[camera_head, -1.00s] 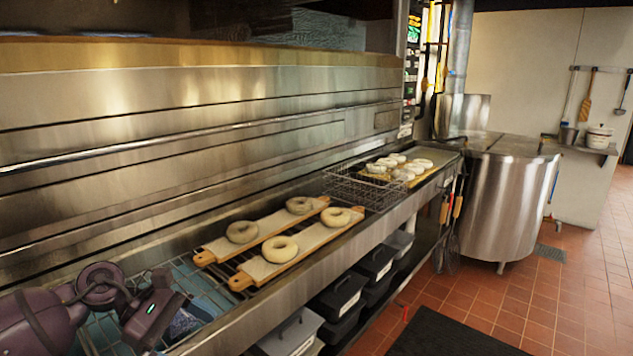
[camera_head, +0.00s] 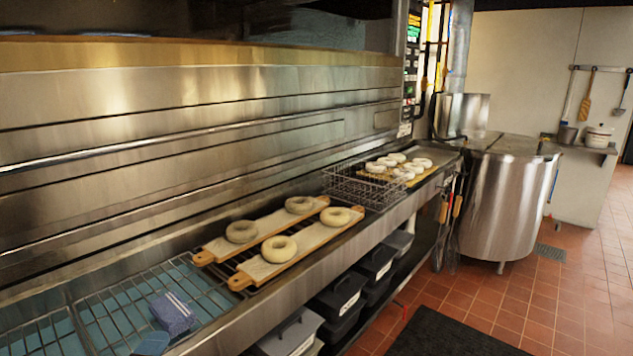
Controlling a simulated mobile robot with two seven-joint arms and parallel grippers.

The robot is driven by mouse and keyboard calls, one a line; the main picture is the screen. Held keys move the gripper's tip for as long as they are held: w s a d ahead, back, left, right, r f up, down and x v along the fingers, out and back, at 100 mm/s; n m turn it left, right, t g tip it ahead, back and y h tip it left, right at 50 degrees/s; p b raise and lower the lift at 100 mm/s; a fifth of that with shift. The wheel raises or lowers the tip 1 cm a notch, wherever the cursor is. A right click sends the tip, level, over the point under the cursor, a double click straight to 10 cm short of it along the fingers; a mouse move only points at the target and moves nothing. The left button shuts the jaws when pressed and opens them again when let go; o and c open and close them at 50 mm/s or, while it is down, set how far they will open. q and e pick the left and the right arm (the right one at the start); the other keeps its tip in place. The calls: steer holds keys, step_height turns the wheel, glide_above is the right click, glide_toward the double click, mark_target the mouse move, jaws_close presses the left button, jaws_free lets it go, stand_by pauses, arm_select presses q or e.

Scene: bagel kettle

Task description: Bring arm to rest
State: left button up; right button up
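Neither of my arms nor grippers shows in the head view. Two wooden boards lie side by side on the steel counter. The back board (camera_head: 268,223) carries two bagels, a darker one (camera_head: 241,232) and another (camera_head: 300,205). The front board (camera_head: 308,243) carries two paler bagels, one at its near end (camera_head: 279,249) and one at its far end (camera_head: 336,218). A small blue-purple cloth-like item (camera_head: 174,313) lies on the wire rack (camera_head: 112,303) at the lower left.
A wire basket (camera_head: 358,189) stands beyond the boards, with several bagels (camera_head: 398,166) on a board behind it. Black bins (camera_head: 340,298) sit under the counter. A large steel kettle (camera_head: 507,205) stands at the right. The tiled floor (camera_head: 480,300) at right is mostly open.

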arm_select(q)
steer(key=s+a+f+n+g+y, duration=0.1)
steer(key=s+f+n+g, duration=0.45)
steer(key=s, duration=0.35)
steer(key=s+a+f+n+g+y, duration=0.1)
steer(key=s+f+n+g, duration=0.4)
steer(key=s, duration=0.3)
steer(key=s+a+f+n+g+y, duration=0.1)
steer(key=s+f+n+g+y, duration=0.15)
steer(key=s+n+g, duration=0.4)
steer(key=w+f+t+h, duration=0.1)
steer(key=w+f+t, duration=0.4)
steer(key=f+t, duration=0.5)
steer(key=shift+w+f+h, duration=0.25)
steer(key=shift+h, duration=0.1)
steer(key=shift+c, duration=0.2)
